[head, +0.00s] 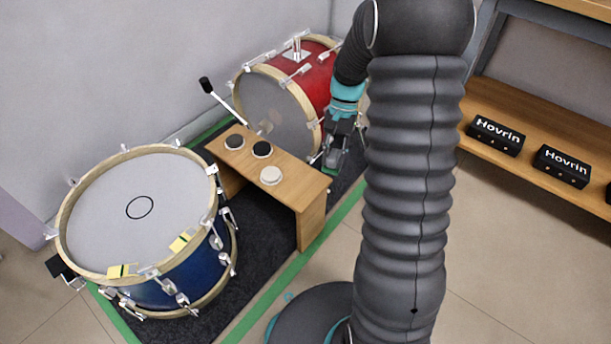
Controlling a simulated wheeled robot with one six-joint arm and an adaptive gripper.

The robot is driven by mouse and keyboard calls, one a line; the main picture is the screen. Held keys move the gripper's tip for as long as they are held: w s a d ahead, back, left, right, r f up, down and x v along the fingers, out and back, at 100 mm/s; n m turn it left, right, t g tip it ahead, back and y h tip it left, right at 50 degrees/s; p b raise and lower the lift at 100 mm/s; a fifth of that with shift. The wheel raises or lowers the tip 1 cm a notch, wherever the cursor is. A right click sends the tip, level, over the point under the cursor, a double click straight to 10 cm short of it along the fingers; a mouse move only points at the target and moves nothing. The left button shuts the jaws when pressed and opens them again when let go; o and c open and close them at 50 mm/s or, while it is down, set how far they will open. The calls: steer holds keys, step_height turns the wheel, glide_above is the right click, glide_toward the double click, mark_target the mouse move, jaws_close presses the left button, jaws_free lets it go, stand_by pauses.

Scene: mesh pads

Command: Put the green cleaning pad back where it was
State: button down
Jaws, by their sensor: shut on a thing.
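My gripper (335,159) is low at the right end of the wooden bench, in front of the red drum. It is shut on a small green thing, which I take to be the green cleaning pad (330,171); only a sliver of it shows below the fingertips. The wooden bench (308,207) carries round pads: two dark ones (262,149) toward its far left end and a white one (271,175) nearer its right end. Whether the green pad touches anything cannot be told.
A blue drum (153,293) with yellow pieces (182,241) on its rim stands at left. A red drum (319,73) with a beater (206,85) stands behind the bench. Green tape edges the dark mat (262,251). A shelf (540,135) with black boxes stands at right.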

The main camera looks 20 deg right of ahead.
step_height(320, 180, up, 3)
steer(key=s+d+m+y+p, duration=0.1)
steer(key=s+d+m, duration=0.2)
steer(key=shift+m+t, duration=0.3)
steer(key=shift+t, duration=0.1)
steer(key=w+a+f, duration=0.1)
steer(key=a+f, duration=0.1)
steer(key=a, duration=0.1)
steer(key=w+a+f+b, duration=0.1)
steer(key=w+a+f, duration=0.1)
steer(key=a, duration=0.2)
steer(key=w+a+f, duration=0.2)
steer(key=a+f, duration=0.1)
steer(key=shift+a+f, duration=0.1)
steer(key=shift+a, duration=0.1)
steer(key=shift+f+b, duration=0.5)
steer(key=shift+f, duration=1.55)
steer(key=shift+f, duration=0.1)
steer(key=c, duration=0.9)
jaws_free()
steer(key=shift+c, duration=0.2)
